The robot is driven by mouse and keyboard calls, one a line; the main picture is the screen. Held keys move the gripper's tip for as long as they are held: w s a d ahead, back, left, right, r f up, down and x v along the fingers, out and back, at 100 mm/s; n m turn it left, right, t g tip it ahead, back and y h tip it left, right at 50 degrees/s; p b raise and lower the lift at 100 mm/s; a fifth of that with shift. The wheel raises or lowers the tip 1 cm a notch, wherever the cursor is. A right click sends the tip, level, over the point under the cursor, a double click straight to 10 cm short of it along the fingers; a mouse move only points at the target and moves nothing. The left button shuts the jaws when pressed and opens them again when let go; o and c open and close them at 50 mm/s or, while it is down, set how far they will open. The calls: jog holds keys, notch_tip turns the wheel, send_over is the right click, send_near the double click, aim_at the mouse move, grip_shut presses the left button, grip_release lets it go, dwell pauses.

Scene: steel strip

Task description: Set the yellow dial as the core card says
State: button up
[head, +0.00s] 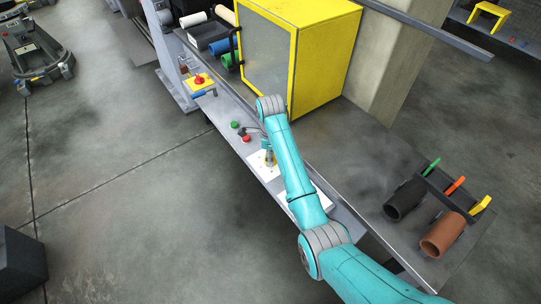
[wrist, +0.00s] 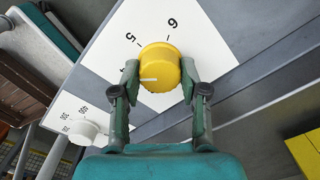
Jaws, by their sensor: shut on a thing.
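The yellow dial (wrist: 160,66) sits on a white plate (wrist: 208,30) in the wrist view. The numerals 5 and 6 show above it. Another mark at its left is mostly hidden by a finger. A white pointer line on the dial points left, towards the left finger. My gripper (wrist: 159,78) is shut on the dial, one finger on each side. In the head view my gripper (head: 268,150) is over the white plate (head: 258,168) on the console, and the dial is hard to make out. I cannot identify the core card in either view.
A white knob (wrist: 82,132) with a number scale is at the wrist view's lower left. In the head view, green (head: 234,125) and red (head: 246,138) buttons are near my gripper. A yellow cabinet (head: 325,50) stands behind. Dark (head: 404,199) and brown (head: 443,235) tubes lie at right.

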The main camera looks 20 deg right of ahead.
jog(key=m, duration=0.4)
jog(key=shift+m, duration=0.3)
jog(key=m, duration=0.4)
jog(key=shift+m, duration=0.3)
jog(key=o, duration=1.1)
jog(key=shift+o, duration=0.2)
jog(key=shift+r, duration=3.7)
